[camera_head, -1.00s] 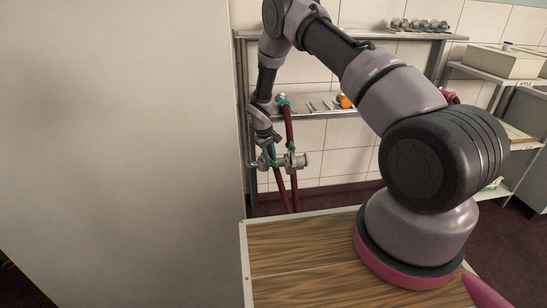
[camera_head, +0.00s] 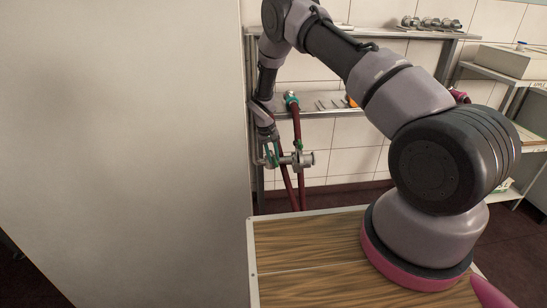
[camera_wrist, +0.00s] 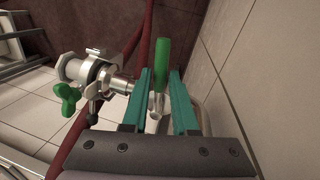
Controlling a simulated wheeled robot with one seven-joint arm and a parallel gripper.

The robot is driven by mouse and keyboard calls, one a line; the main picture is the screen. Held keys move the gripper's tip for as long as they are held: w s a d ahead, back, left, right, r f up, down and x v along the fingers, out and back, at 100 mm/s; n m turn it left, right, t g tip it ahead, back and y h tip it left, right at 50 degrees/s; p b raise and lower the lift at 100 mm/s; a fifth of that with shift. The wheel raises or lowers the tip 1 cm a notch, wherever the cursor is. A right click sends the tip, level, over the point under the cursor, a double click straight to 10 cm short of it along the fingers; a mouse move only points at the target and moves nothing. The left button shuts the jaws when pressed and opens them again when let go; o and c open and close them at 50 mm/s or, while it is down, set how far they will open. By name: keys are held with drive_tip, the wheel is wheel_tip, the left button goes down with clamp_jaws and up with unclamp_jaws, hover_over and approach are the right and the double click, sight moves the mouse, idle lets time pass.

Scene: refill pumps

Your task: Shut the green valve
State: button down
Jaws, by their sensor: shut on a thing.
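The green valve handle (camera_wrist: 161,65) is a straight green lever that stands between my gripper's teal fingers in the wrist view. Its lower end meets a metal pipe fitting (camera_wrist: 122,85). My gripper (camera_wrist: 160,76) is shut on this handle; the finger contact itself is partly hidden. In the head view, my gripper (camera_head: 271,158) is at the left end of the metal fitting (camera_head: 303,160), below the shelf. The handle is too small to make out clearly there.
A green wing-shaped piece (camera_wrist: 67,98) and a metal coupling (camera_wrist: 82,70) sit left of my fingers. A dark red hose (camera_wrist: 140,45) runs close behind. A tiled wall (camera_wrist: 235,70) is near on the right. A large grey panel (camera_head: 120,140) fills the head view's left.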

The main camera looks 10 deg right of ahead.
sight(273, 158)
drive_tip(key=c, duration=0.7)
unclamp_jaws()
drive_tip(key=shift+r, duration=0.1)
wheel_tip(273, 158, up, 10)
